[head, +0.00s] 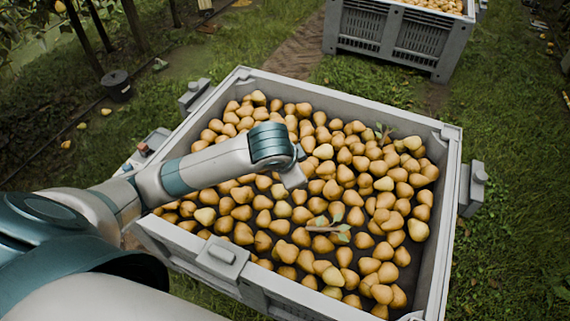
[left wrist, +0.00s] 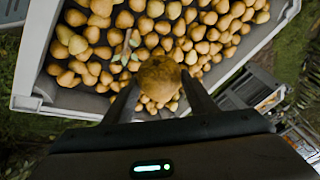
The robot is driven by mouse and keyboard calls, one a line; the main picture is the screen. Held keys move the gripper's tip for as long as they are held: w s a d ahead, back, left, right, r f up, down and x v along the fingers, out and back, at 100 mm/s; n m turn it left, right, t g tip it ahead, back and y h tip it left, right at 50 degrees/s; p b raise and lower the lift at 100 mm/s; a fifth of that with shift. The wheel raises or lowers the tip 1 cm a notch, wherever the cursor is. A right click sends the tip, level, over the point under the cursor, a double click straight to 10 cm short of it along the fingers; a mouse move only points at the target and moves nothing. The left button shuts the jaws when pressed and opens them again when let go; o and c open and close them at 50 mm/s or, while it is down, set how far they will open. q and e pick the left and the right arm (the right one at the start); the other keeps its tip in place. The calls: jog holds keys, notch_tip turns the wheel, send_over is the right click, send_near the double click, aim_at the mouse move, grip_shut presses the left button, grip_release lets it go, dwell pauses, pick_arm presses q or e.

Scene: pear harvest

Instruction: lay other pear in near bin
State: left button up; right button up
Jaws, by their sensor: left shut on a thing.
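The near bin (head: 451,200) is a large grey crate holding many yellow-brown pears, with a twig and green leaves (head: 328,228) on top of them. Its wall also shows in the left wrist view (left wrist: 37,52). My left gripper (head: 293,178) is over the middle of the bin, seen from behind and above in the head view. In the left wrist view my left gripper (left wrist: 162,98) has a brown pear (left wrist: 158,76) between its two fingers, with the bin's pears beyond it. The held pear is hidden in the head view. My right gripper is not in view.
A second grey bin (head: 392,38) with pears stands at the back right. A dark bucket (head: 117,86) stands on the grass at the left, with several fallen pears near it. Grass is open to the right of the near bin.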

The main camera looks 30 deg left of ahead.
pick_arm(q)
jog(key=w+a+r+n+g+y+p, duration=0.1)
jog(key=w+a+r+n+y, duration=0.2)
jog(key=w, duration=0.4)
jog(key=w+a+r+n+g+y+p, duration=0.1)
jog(key=w+a+r+n, duration=0.1)
jog(key=w+a+n, duration=0.4)
jog(key=w+a+f+n+g+y+p, duration=0.1)
jog(key=w+a+n+g+y+p, duration=0.15)
jog(key=w+a+n, duration=0.45)
jog(key=s+a+f+n+g+h+p, duration=0.1)
jog(key=s+a+f+n+g, duration=0.2)
jog(key=f+n, duration=0.4)
jog(key=s+d+f+n+g+p, duration=0.1)
jog(key=s+d+f+n, duration=0.1)
jog(key=s+d+f, duration=0.6)
jog(key=d+f, duration=0.1)
jog(key=d, duration=0.2)
jog(key=shift+d+f+g+h+p, duration=0.15)
jog(key=shift+f+g+h+p, duration=0.05)
jog(key=shift+g+h+p, duration=0.15)
notch_tip(320, 180, down, 10)
jog(key=b, duration=0.9)
